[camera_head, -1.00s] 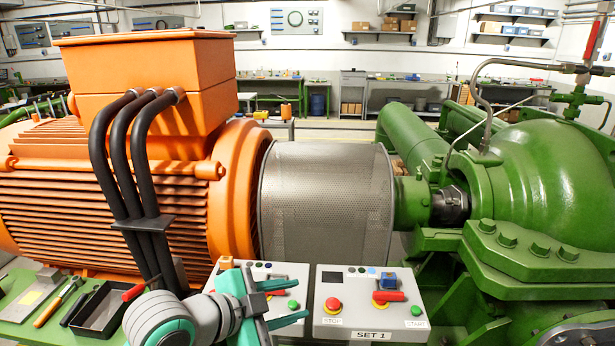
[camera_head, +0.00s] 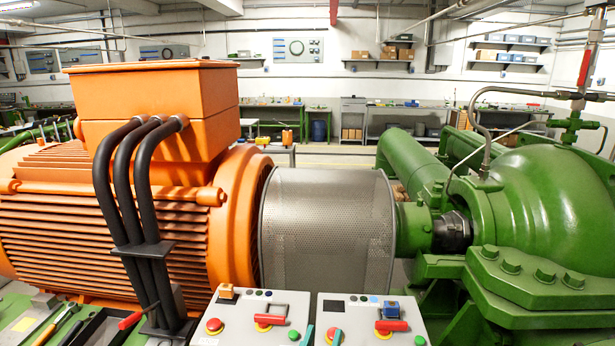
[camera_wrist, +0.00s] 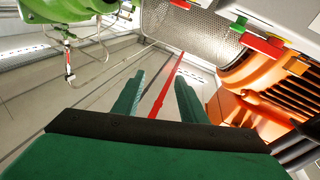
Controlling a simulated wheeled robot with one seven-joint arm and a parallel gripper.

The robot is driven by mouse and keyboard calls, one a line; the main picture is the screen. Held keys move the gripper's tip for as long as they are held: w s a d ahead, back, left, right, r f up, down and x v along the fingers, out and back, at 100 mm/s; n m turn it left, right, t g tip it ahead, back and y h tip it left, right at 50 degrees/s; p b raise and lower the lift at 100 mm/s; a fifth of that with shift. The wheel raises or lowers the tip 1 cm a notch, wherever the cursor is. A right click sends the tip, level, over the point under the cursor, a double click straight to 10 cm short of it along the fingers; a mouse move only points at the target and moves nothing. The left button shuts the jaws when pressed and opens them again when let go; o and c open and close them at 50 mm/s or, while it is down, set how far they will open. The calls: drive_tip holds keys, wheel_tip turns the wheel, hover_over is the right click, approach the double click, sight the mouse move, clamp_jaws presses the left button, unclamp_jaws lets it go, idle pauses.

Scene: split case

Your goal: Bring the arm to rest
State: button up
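My gripper (camera_wrist: 158,98) shows in the wrist view with its two teal fingers apart and nothing between them. A red stripe (camera_wrist: 169,85) shows beyond the fingers, apparently on the floor. In the head view only what look like the two teal fingertips (camera_head: 321,337) show, at the bottom edge in front of the two control boxes. The rest of my arm is out of that view. The left control box (camera_head: 268,303) and the right control box (camera_head: 362,301) stand side by side, each with a red handle and buttons. Whether the fingertips touch either box cannot be told.
An orange motor (camera_head: 100,210), a perforated grey guard (camera_head: 325,230) and a green pump (camera_head: 540,190) stand behind the boxes. Black cables (camera_head: 140,230) hang down the motor's front. Tools and a black tray (camera_head: 95,330) lie at lower left. Open floor shows in the wrist view.

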drive_tip(key=s+f+n+g+y, duration=0.2)
drive_tip(key=s+f+n+y, duration=0.4)
drive_tip(key=s+f, duration=1.1)
drive_tip(key=s+a+f+m, duration=0.1)
drive_tip(key=s+m, duration=0.1)
drive_tip(key=s, duration=0.8)
drive_tip(key=s+a+f+m+g, duration=0.1)
drive_tip(key=s+a+f+m, duration=0.1)
drive_tip(key=s, duration=0.7)
drive_tip(key=shift+s+f, duration=0.2)
drive_tip(key=shift+s, duration=0.15)
drive_tip(key=shift+c, duration=1)
drive_tip(key=shift+w, duration=0.1)
